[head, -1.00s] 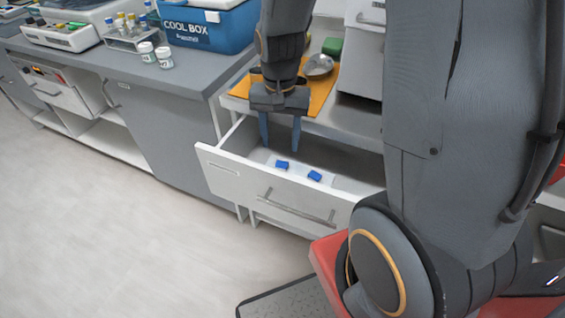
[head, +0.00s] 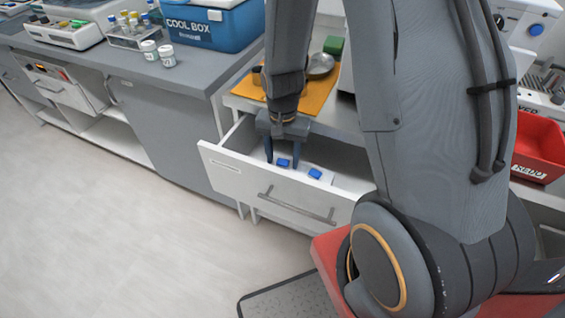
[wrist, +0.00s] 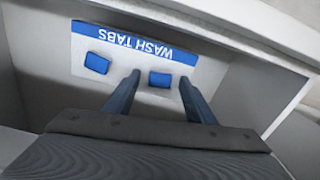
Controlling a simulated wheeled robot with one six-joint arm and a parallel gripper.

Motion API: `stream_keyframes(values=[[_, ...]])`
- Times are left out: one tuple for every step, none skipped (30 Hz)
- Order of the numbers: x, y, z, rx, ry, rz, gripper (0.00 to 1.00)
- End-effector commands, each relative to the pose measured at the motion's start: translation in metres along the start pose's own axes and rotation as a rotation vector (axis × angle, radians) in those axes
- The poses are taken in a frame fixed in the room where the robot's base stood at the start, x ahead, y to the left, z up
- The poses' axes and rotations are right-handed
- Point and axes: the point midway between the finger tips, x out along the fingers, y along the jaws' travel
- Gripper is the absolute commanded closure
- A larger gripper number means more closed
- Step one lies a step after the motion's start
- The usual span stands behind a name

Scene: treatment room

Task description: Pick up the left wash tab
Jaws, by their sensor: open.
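The left wash tab (head: 283,162) is a small blue block in the open drawer. My gripper (head: 282,158) is open and points down into the drawer, with this tab showing between its fingertips. In the wrist view, where the label reads upside down, the same tab (wrist: 160,79) shows between the two fingers (wrist: 160,75), with clear space on both sides. The other blue wash tab (head: 315,174) lies to its right in the head view and outside the fingers, at left in the wrist view (wrist: 97,63). Both lie on a white card (wrist: 125,73) marked WASH TABS.
The white drawer's front (head: 225,172) and side walls surround the gripper closely. Above and behind are an orange mat (head: 316,98), a metal bowl (head: 320,65) and a green block (head: 334,46). A blue cool box (head: 215,28) stands on the left counter.

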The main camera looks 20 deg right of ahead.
Motion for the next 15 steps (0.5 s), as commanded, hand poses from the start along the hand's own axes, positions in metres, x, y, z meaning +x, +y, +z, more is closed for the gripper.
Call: stream_keyframes(values=[[0.0008, -0.0001, -0.0001, 0.000, 0.000, 0.000, 0.50], [0.0009, -0.0001, -0.0002, 0.000, 0.001, 0.000, 0.50], [0.0009, -0.0002, -0.0002, 0.000, 0.001, -0.001, 0.50], [0.0008, -0.0002, -0.0003, 0.000, 0.001, -0.001, 0.50], [0.0008, -0.0002, -0.0002, 0.000, 0.001, -0.001, 0.50], [0.0007, -0.0002, -0.0002, 0.000, 0.001, 0.000, 0.50], [0.0007, -0.0002, -0.0002, 0.000, 0.001, 0.000, 0.52], [0.0007, -0.0002, -0.0002, 0.000, 0.001, 0.000, 0.57], [0.0006, -0.0002, -0.0002, 0.000, 0.001, 0.000, 0.64], [0.0006, -0.0001, -0.0002, 0.000, 0.001, 0.000, 0.69], [0.0006, -0.0001, -0.0002, 0.000, 0.001, 0.000, 0.74], [0.0006, -0.0001, -0.0002, 0.000, 0.000, 0.000, 0.80], [0.0005, -0.0001, -0.0002, 0.000, 0.000, 0.000, 0.85], [0.0005, -0.0001, -0.0002, 0.000, 0.001, 0.000, 0.91], [0.0005, -0.0002, -0.0002, 0.000, 0.001, 0.000, 0.93]])
